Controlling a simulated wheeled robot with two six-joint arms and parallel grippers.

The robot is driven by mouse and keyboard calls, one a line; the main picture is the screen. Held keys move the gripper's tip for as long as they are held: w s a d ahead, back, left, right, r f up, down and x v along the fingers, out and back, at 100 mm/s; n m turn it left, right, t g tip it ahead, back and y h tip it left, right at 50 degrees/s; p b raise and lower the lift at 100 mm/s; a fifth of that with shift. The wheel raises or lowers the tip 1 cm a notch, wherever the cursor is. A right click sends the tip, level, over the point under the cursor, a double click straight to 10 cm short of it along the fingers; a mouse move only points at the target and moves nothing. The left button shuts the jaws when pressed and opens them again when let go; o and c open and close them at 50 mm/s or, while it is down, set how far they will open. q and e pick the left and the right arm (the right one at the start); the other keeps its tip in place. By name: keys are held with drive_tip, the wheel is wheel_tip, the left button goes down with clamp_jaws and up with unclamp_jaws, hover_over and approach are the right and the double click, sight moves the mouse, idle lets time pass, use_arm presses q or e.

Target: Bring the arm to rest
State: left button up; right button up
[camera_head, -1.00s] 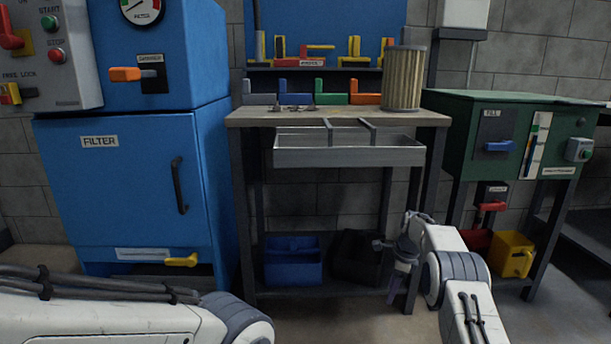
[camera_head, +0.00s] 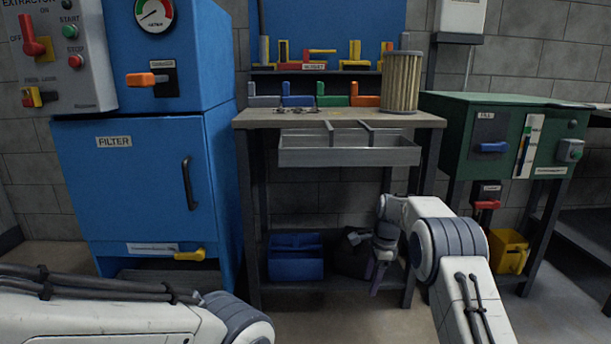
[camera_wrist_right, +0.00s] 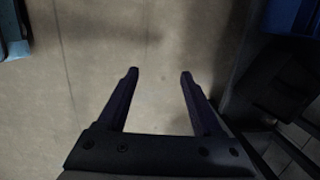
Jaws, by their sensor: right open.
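My right arm (camera_head: 450,255) comes in from the lower right of the head view, bent down in front of the workbench. My right gripper (camera_head: 374,283) hangs low before the bench's lower shelf, its fingers pointing down. In the right wrist view the right gripper (camera_wrist_right: 158,74) has its two dark fingers wide apart with nothing between them, over bare floor. My left arm (camera_head: 110,305) crosses the lower left of the head view; its gripper is out of the picture.
The workbench (camera_head: 290,120) carries a pleated filter cylinder (camera_head: 401,82) and a hanging metal tray (camera_head: 345,155). A blue bin (camera_head: 295,262) stands on its lower shelf. A blue filter cabinet (camera_head: 130,200) is left; a green cabinet (camera_head: 460,125) and yellow container (camera_head: 510,252) are right.

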drive_tip(key=s+a+r+n+p, duration=0.5)
drive_tip(key=s+a+r+n, duration=0.95)
drive_tip(key=s, duration=0.55)
drive_tip(key=s+d+r+n+p, duration=0.15)
drive_tip(key=s+n, duration=0.35)
drive_tip(key=s, duration=0.7)
drive_tip(key=s+r+n+p, duration=0.25)
drive_tip(key=s+n, duration=0.35)
drive_tip(key=s, duration=0.7)
wheel_tip(320, 180, up, 38)
drive_tip(key=p, duration=3.7)
drive_tip(key=shift+w+a+m+h, duration=0.2)
drive_tip(key=shift+a+m+h, duration=0.05)
drive_tip(key=shift+m+h, duration=0.1)
